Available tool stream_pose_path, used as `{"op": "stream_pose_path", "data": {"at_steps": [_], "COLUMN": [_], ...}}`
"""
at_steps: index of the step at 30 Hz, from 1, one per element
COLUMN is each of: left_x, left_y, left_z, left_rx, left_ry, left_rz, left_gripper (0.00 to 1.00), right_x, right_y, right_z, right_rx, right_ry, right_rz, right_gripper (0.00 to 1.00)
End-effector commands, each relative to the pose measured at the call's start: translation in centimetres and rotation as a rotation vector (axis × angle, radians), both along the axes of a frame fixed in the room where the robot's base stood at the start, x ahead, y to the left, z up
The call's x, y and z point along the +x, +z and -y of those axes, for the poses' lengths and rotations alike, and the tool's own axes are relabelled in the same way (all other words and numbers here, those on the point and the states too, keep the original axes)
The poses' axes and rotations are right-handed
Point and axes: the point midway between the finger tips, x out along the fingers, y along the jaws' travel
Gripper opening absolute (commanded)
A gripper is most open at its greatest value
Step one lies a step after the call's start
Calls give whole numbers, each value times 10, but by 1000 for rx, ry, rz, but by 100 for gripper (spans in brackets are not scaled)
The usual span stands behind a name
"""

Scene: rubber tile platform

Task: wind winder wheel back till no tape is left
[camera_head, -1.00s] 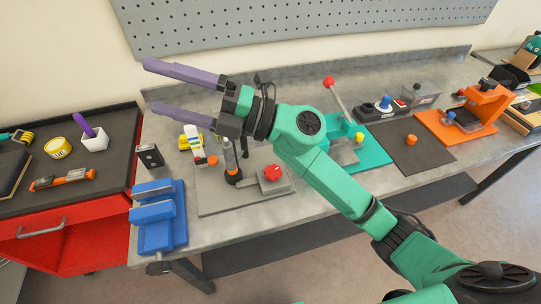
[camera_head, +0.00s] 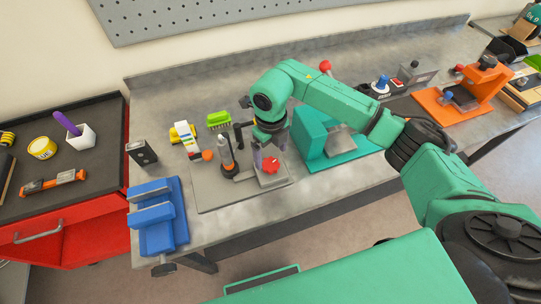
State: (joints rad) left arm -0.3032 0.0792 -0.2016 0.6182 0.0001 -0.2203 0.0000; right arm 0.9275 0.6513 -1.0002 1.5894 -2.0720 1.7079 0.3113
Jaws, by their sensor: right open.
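A grey plate (camera_head: 212,200) on the bench carries a dark upright post (camera_head: 227,158) and a grey block with a red lobed knob (camera_head: 271,165) on top. The red knob looks like the wheel, but I cannot make out any tape. My right gripper (camera_head: 263,158) points down just above and beside the red knob. Whether a finger touches the knob I cannot tell. My left gripper is not in view.
A blue vise (camera_head: 155,222) stands at the bench's front left. A white and yellow device (camera_head: 186,140) and a green brush-like item (camera_head: 219,120) stand behind the plate. A teal fixture (camera_head: 312,138) stands close on the right, with an orange press (camera_head: 478,92) farther right.

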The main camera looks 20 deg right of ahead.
Motion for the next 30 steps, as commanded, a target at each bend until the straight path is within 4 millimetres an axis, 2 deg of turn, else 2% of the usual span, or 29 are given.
{"op": "stream_pose_path", "data": {"at_steps": [1, 6, 15, 20, 21, 22, 30], "left_x": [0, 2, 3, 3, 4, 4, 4], "left_y": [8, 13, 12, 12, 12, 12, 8], "left_z": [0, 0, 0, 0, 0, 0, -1], "left_rx": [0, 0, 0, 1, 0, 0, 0], "left_ry": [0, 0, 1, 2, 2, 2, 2], "left_rz": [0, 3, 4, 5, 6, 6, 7], "left_gripper": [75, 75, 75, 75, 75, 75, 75], "right_x": [-1, 0, 0, 0, 0, 0, 1], "right_y": [-8, -36, -43, -43, -43, -43, -43], "right_z": [0, -1, -1, -1, -1, -1, 0], "right_rx": [1, 1, 2, 2, 2, 2, 2], "right_ry": [1, 1, 2, 2, 2, 2, 22], "right_rz": [-5, 0, 1, 1, 1, 1, 4], "right_gripper": [96, 96, 96, 35, 19, 10, 10]}}
